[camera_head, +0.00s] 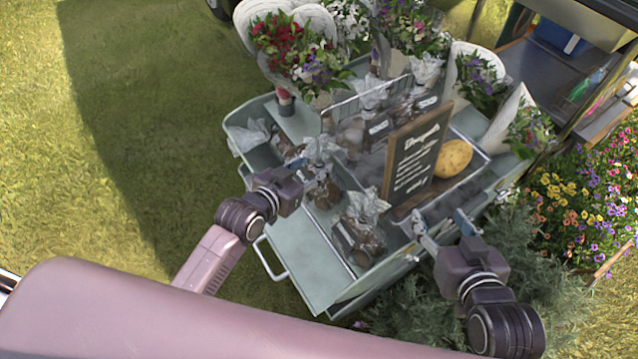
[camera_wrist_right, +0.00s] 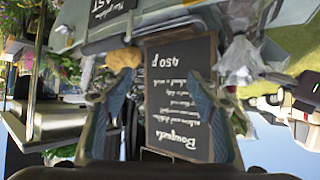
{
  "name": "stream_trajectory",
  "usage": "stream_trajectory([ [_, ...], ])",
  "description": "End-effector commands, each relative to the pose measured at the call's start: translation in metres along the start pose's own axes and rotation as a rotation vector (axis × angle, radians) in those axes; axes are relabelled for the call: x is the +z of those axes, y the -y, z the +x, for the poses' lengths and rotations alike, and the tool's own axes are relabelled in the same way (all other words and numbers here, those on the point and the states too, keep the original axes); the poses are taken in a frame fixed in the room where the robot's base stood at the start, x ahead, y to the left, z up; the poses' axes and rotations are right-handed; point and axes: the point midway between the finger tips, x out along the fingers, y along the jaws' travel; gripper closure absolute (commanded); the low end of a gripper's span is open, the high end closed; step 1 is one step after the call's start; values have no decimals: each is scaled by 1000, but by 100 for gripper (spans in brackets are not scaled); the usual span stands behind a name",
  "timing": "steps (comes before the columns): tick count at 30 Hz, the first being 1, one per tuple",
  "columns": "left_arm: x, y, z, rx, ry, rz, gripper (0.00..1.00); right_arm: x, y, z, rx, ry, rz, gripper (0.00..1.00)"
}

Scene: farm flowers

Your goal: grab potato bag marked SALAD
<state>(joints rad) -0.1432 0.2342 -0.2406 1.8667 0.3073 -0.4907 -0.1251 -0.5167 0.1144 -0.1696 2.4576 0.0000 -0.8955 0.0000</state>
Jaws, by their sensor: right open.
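Several clear plastic bags of dark potatoes sit on the pale green cart (camera_head: 325,275). One bag (camera_head: 358,238) is at the front, another (camera_head: 322,190) is beside my left gripper, and labelled bags (camera_head: 365,132) lie farther back. I cannot read SALAD on any label. My left gripper (camera_head: 312,165) is over the cart's left side, its fingers close to the bag there; its jaw state is unclear. My right gripper (camera_head: 441,222) is open and empty at the cart's front right, right of the front bag. In the right wrist view its fingers (camera_wrist_right: 150,88) frame a chalkboard.
The chalkboard (camera_head: 411,158) stands upright between the bags and a large yellow potato (camera_head: 453,158). Wrapped bouquets (camera_head: 300,50) line the cart's back. A leafy bush (camera_head: 520,260) and a flower bed (camera_head: 585,205) are at the right. Open grass (camera_head: 90,130) is at the left.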

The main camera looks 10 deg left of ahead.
Motion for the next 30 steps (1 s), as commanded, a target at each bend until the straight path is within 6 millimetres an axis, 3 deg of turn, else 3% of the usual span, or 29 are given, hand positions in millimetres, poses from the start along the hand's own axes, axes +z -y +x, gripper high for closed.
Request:
stream_trajectory([
  [6, 3, 2, 18, 0, 1, 0, 61, -43, 6, 4, -12, -191, 0, 46],
  [12, 2, 2, 30, 0, 2, -1, 61, -71, 9, 0, -18, -309, 0, 46],
  [22, 1, 2, 32, 0, 2, 0, 61, -77, 10, -2, -20, -335, 0, 46],
  [30, 2, 2, 31, 0, 2, 0, 91, -77, 9, -2, -19, -334, 0, 46],
])
